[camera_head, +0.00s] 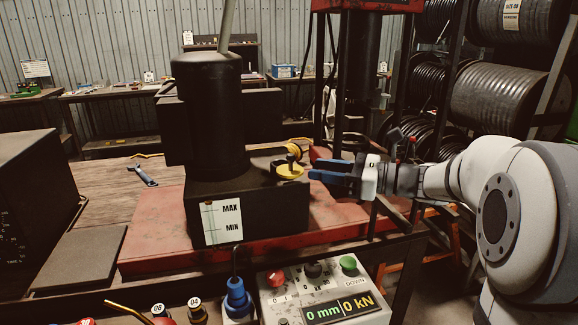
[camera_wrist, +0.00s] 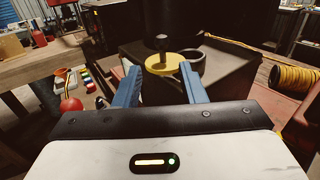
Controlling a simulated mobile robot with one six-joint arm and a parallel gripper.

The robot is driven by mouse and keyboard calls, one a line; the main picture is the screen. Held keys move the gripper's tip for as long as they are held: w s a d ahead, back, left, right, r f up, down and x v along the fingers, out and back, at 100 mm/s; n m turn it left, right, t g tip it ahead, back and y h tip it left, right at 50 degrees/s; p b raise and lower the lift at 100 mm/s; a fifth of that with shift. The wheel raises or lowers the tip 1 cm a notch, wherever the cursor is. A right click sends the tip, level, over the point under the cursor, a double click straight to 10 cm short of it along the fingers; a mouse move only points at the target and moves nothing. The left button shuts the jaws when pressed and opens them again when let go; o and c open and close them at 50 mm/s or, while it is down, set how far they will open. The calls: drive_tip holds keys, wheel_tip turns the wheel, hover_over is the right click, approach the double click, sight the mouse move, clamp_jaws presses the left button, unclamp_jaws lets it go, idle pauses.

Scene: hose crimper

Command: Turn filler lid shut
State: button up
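The yellow filler lid (camera_head: 289,170) has a dark upright knob and sits at the top right of the black pump tank (camera_head: 262,207). In the wrist view the lid (camera_wrist: 160,66) lies beside a dark round filler neck (camera_wrist: 190,62), overlapping its left side in the picture; the neck's opening looks uncovered. My gripper (camera_head: 318,177) is right of the lid in the head view, pointing at it. In the wrist view its blue fingers (camera_wrist: 159,73) are spread apart, with the lid ahead between their tips. I see no clear contact.
A black cylinder (camera_head: 208,115) rises from the tank left of the lid. A yellow rope coil (camera_wrist: 294,77) lies to the right in the wrist view. A red press frame (camera_head: 322,80) stands behind. A control box (camera_head: 318,290) is in front.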

sight(291, 158)
drive_tip(key=x, duration=0.7)
drive_tip(key=shift+w+a+r, duration=0.25)
